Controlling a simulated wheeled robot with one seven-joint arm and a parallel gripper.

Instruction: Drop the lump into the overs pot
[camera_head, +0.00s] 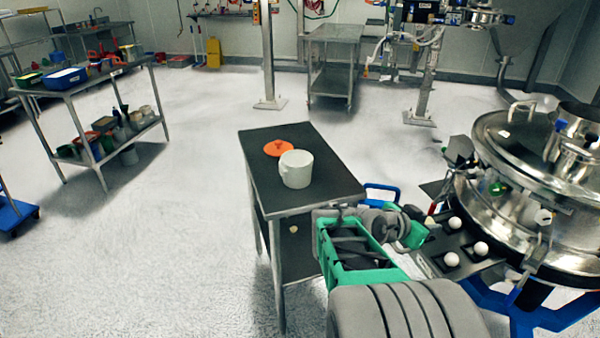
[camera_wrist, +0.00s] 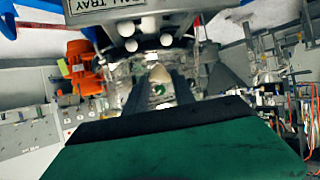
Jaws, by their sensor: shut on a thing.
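My gripper (camera_wrist: 158,85) shows in the wrist view with its two dark fingers closed on a small beige lump (camera_wrist: 158,73) at their tips. In the head view my wrist is beside the sifter, to the right of a dark-topped table; the fingertips and held lump are not clear there. A white pot (camera_head: 297,170), apparently the overs pot, stands upright on that table, left of and beyond my wrist. The gripper is apart from it. The inside of the pot cannot be made out. An orange lid (camera_head: 278,148) lies flat behind the pot.
The dark-topped table (camera_head: 262,190) has bare surface around the pot. The large steel sifter (camera_head: 510,190) is at the right, with white balls (camera_head: 451,260) on a dark tray beside my arm. A blue handle (camera_head: 381,188) is near my wrist. Open floor lies left.

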